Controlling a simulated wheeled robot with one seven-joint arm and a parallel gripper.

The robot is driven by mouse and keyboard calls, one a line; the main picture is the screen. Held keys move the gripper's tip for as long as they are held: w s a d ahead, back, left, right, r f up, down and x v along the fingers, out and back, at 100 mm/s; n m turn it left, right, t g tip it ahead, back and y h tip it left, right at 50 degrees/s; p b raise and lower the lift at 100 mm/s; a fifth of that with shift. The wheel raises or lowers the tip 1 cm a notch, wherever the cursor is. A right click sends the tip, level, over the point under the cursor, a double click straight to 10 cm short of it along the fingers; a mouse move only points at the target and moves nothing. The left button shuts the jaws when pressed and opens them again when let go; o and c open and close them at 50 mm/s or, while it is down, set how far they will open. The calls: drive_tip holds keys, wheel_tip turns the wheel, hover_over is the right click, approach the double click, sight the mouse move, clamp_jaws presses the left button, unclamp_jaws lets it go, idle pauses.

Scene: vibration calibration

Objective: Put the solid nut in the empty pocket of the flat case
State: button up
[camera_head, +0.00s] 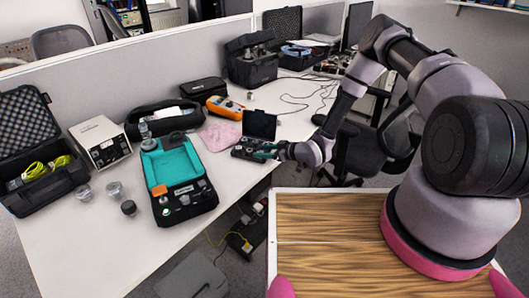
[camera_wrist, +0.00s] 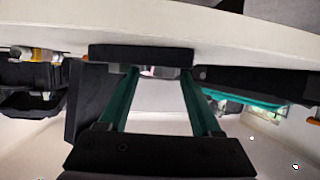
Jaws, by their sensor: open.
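A small flat black case (camera_head: 243,153) lies near the right edge of the white table, its dark lid (camera_head: 262,125) standing open. My gripper (camera_head: 263,153) is at its right side, low over the table edge; its teal fingers partly cover the case. In the wrist view my gripper (camera_wrist: 160,76) is open, its two teal fingers apart and a black slab (camera_wrist: 140,54) across the tips. A small pale, metallic-looking bit (camera_wrist: 159,72) shows between the tips; I cannot tell whether it is the solid nut. The case's pockets are too small to make out.
A black and teal device (camera_head: 178,170) lies left of the case, with a pink cloth (camera_head: 220,136) between. Small metal pieces (camera_head: 113,190) stand at front left. An orange multimeter (camera_head: 225,107) and black toolbox (camera_head: 252,66) are behind.

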drive_tip(key=v, duration=1.2)
drive_tip(key=w+d+r+m+h, duration=0.1)
drive_tip(key=w+d+r+h, duration=0.3)
drive_tip(key=d+r, duration=0.25)
drive_tip(key=w+d+r+m+h, duration=0.1)
drive_tip(key=w+d+r+h, duration=0.2)
drive_tip(key=w+d+r, duration=0.35)
drive_tip(key=s+d+r+m+h, duration=0.2)
drive_tip(key=d+r, duration=0.1)
drive_tip(key=r, duration=0.6)
drive_tip(key=s+d+r+m+h, duration=0.2)
drive_tip(key=s+d+r+m, duration=0.1)
drive_tip(key=r, duration=0.6)
drive_tip(key=s+d+r+m+h, duration=0.1)
drive_tip(key=s+r+m, duration=0.3)
drive_tip(key=s+r, duration=0.75)
drive_tip(key=s+a+r+m+y, duration=0.1)
drive_tip(key=s+r+m, duration=0.1)
drive_tip(key=s+r, duration=0.2)
drive_tip(key=s+a+r+m+y, duration=0.1)
drive_tip(key=s+r, duration=0.3)
drive_tip(key=s, duration=0.7)
drive_tip(key=shift+a+r+m+y, duration=0.35)
drive_tip(key=shift+a+m, duration=0.2)
drive_tip(key=shift+m, duration=0.35)
